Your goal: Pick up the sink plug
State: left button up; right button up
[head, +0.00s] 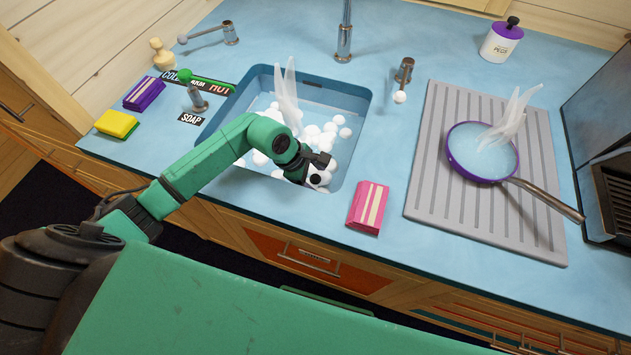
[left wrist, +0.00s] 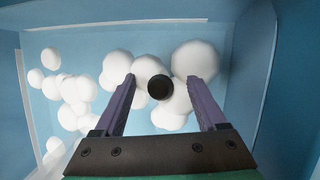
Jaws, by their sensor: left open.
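A small round black knob, which looks like the sink plug (left wrist: 160,87), shows between my finger lines in the left wrist view, with white foam balls around and under it. In the head view it seems to be the black dot (head: 316,179) at the sink's front right corner. My left gripper (head: 319,166) reaches into the blue sink (head: 368,98) right by it. In the left wrist view the left gripper (left wrist: 161,80) is open, its two purple-grey fingers either side of the knob. I cannot tell whether they touch it. My right gripper is not in view.
White foam balls (left wrist: 75,92) fill much of the sink. A pink sponge (head: 369,206) lies by its front right corner. A faucet (head: 345,40) stands behind. A grey drainboard (head: 450,215) holds a purple pan (head: 480,150) to the right. My left arm crosses the sink's front left edge.

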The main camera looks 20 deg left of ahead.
pick_arm(q)
jog(key=c, duration=1.1)
grip_shut()
jog(key=shift+r, duration=0.15)
